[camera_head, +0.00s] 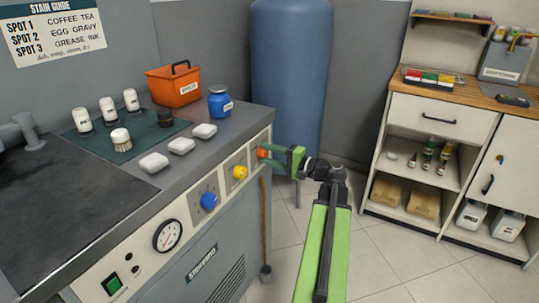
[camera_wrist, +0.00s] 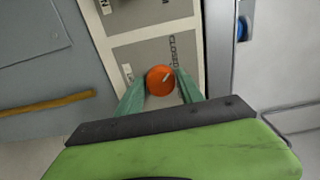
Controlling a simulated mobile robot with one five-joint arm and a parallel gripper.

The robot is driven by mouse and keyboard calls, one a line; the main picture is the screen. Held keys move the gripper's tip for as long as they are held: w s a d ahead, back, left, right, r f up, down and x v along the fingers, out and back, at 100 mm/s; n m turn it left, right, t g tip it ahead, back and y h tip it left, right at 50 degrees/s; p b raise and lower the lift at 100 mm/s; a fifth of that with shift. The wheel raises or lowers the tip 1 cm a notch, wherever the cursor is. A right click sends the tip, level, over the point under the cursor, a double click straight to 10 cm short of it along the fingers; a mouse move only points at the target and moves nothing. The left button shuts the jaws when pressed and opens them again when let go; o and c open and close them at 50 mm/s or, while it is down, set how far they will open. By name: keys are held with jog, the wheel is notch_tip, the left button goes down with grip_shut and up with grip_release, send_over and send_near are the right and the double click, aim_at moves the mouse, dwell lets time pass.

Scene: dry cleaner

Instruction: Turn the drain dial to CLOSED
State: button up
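The drain dial is a round orange knob (camera_wrist: 160,81) with a short pale pointer mark, set on a grey plate. In the wrist view, the word CLOSED is printed sideways on the plate, above and right of the knob. The pale mark slants up and right. It also shows as the orange knob (camera_head: 263,154) at the right end of the machine's front panel in the head view. My gripper (camera_wrist: 159,84) has its two green fingers on either side of the knob, spread about as wide as it. Narrow gaps seem to show; contact is unclear.
A yellow knob (camera_head: 240,172), a blue knob (camera_head: 209,200) and a pressure gauge (camera_head: 167,236) share the panel. A blue tank (camera_head: 289,80) stands behind the machine's right end. A brown vertical pipe (camera_head: 265,225) runs below the orange knob. Floor (camera_head: 395,250) is clear to the right.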

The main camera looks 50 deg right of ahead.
jog(key=shift+o, duration=1.4)
jog(key=v, duration=1.7)
jog(key=shift+s, duration=0.2)
